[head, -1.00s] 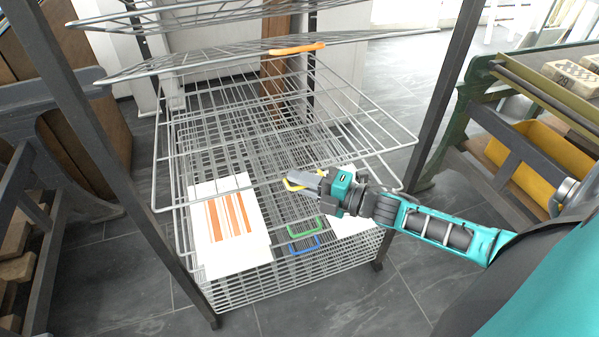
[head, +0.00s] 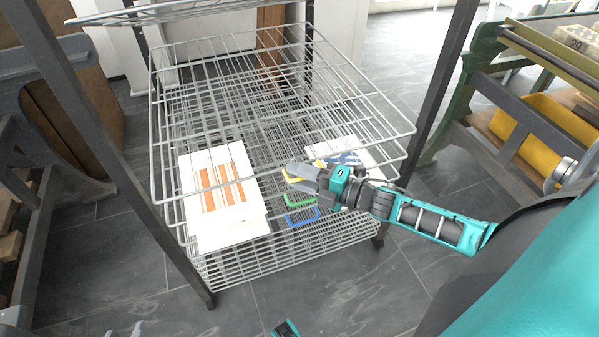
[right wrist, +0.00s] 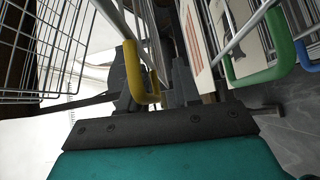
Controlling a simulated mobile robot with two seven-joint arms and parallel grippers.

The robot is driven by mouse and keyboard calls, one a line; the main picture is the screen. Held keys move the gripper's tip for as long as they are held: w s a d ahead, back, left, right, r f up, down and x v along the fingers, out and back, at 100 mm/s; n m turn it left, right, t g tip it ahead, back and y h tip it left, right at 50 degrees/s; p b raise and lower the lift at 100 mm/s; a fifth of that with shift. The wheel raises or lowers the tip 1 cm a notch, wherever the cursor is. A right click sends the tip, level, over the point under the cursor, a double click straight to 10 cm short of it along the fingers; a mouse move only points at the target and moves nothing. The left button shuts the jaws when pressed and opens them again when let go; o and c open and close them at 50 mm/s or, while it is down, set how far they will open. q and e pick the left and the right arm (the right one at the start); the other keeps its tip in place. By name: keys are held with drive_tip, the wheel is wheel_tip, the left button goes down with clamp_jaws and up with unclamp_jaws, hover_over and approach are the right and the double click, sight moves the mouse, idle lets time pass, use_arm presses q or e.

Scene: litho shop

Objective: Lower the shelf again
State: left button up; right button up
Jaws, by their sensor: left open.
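A wire drying rack (head: 262,262) stands in front of me. Its shelf with the yellow handle (head: 320,162) is the wire shelf (head: 162,203) above those with green and blue handles. My right gripper (head: 292,173) is at the shelf's front edge, shut on the yellow handle. The right wrist view shows the yellow handle (right wrist: 135,70) between the dark fingers, partly hidden by them. Grey tips of my left gripper (head: 124,331) show at the bottom edge, apart from the rack; most of it is out of view.
The green handle (head: 300,201) and blue handle (head: 302,217) sit just below. An orange-striped print (head: 222,185) and a blue print (head: 345,157) lie in the rack. Another shelf (head: 165,12) shows at the top. Dark posts (head: 98,150) flank the rack; a green-framed press (head: 455,90) stands right.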

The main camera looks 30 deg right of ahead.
drive_tip(key=shift+o, duration=0.9)
drive_tip(key=shift+s+f, duration=0.1)
drive_tip(key=shift+f, duration=0.15)
drive_tip(key=shift+r, duration=0.1)
drive_tip(key=shift+s+d, duration=0.25)
drive_tip(key=shift+s, duration=0.2)
use_arm(q)
drive_tip(key=p, duration=0.1)
drive_tip(key=a+r+p, duration=0.1)
drive_tip(key=shift+s+p, duration=0.25)
drive_tip(key=shift+p, duration=0.05)
use_arm(e)
drive_tip(key=v, duration=1.1)
drive_tip(key=shift+s+d, duration=0.25)
drive_tip(key=shift+s, duration=0.1)
drive_tip(key=shift+a, duration=0.1)
